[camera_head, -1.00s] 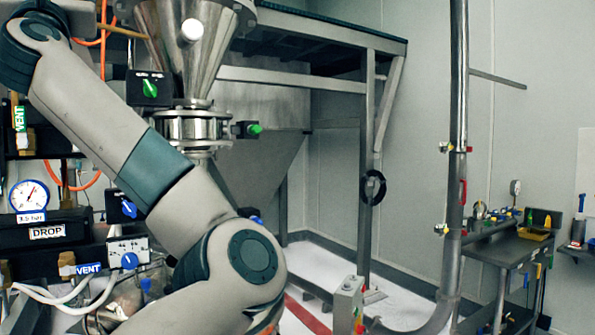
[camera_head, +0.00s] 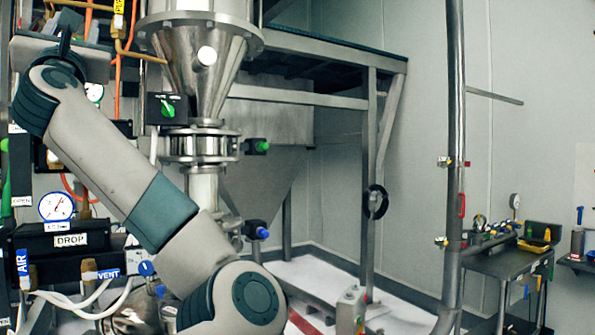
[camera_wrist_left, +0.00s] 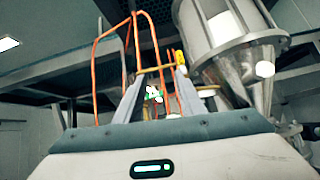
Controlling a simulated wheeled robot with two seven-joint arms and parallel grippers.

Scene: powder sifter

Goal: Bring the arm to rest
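My left arm (camera_head: 110,165) is bent, rising from the bottom middle of the head view to the upper left. My left gripper (camera_head: 65,35) is at the upper left, pointing up, seen edge-on there. In the left wrist view its two grey fingers (camera_wrist_left: 158,82) stand apart with nothing held between them. The steel hopper (camera_head: 203,75) of the sifter stands to the right of the gripper, apart from it. My right gripper is not in view.
Behind the arm are a pressure gauge (camera_head: 57,207), a black DROP box (camera_head: 70,240) and white hoses (camera_head: 75,312). A steel frame (camera_head: 372,150) and vertical pipe (camera_head: 455,110) stand right of the hopper. A side table (camera_head: 490,262) is at the right.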

